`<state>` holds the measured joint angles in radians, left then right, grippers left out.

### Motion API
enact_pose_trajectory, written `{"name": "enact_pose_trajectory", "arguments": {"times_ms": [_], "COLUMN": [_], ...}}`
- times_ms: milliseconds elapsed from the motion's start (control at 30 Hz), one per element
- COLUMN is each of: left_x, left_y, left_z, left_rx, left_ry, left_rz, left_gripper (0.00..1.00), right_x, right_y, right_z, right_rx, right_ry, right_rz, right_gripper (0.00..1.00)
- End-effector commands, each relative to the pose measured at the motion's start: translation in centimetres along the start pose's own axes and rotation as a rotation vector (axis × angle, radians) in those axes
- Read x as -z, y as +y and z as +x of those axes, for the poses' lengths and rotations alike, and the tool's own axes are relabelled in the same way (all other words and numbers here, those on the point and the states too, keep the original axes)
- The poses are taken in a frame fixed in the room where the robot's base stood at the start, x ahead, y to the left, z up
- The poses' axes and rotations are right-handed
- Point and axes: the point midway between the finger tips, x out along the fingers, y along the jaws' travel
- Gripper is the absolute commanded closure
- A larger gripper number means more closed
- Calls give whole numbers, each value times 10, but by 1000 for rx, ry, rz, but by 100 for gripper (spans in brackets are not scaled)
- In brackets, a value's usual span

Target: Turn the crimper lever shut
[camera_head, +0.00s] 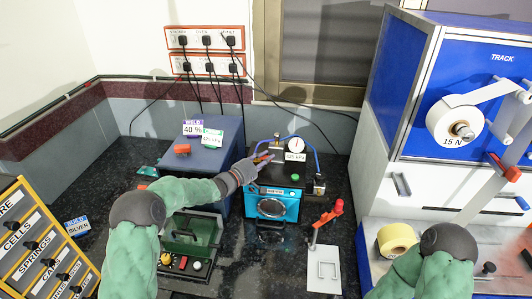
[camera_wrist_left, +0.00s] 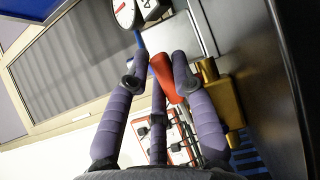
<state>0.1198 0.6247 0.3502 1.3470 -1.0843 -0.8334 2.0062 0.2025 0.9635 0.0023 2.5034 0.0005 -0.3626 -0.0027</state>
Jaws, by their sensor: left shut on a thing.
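The crimper (camera_head: 272,206) is a blue box with a round window in its front, standing at the middle back of the bench. On its top are a round gauge and a brass fitting, which shows as a gold block in the left wrist view (camera_wrist_left: 228,100). A red lever (camera_wrist_left: 166,77) lies between the fingers of my left gripper (camera_wrist_left: 158,84), close beside that brass fitting. In the head view my left gripper (camera_head: 262,161) is over the crimper's top and covers most of the lever. The left gripper is shut on the lever. My right gripper is out of the head view.
A taller blue box (camera_head: 220,150) with labels stands left of the crimper. A red-handled lever (camera_head: 330,212) on a white plate stands to the right. A large blue-white machine (camera_head: 397,80) fills the right side.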

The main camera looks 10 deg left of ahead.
Motion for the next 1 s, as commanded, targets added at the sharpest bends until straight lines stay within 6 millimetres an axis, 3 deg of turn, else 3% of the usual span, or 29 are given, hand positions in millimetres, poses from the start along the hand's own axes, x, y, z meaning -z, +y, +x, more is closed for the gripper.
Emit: {"name": "enact_pose_trajectory", "arguments": {"times_ms": [400, 433, 500, 833, 1000], "left_x": [1, 1, 0, 0, 0], "left_y": [1, 1, 1, 1, 15], "left_z": [-1, -1, -1, -1, -1], "left_rx": [-3, -3, -2, -1, -3], "left_ry": [-13, -13, -13, -14, -14], "left_rz": [-1, -1, -1, -1, 2], "left_gripper": [100, 70, 51, 51, 51], "right_x": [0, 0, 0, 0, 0], "right_y": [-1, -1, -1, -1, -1], "right_z": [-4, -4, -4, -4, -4], "right_rx": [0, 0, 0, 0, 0], "right_ry": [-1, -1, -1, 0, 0], "right_rz": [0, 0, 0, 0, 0], "right_gripper": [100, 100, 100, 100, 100]}}
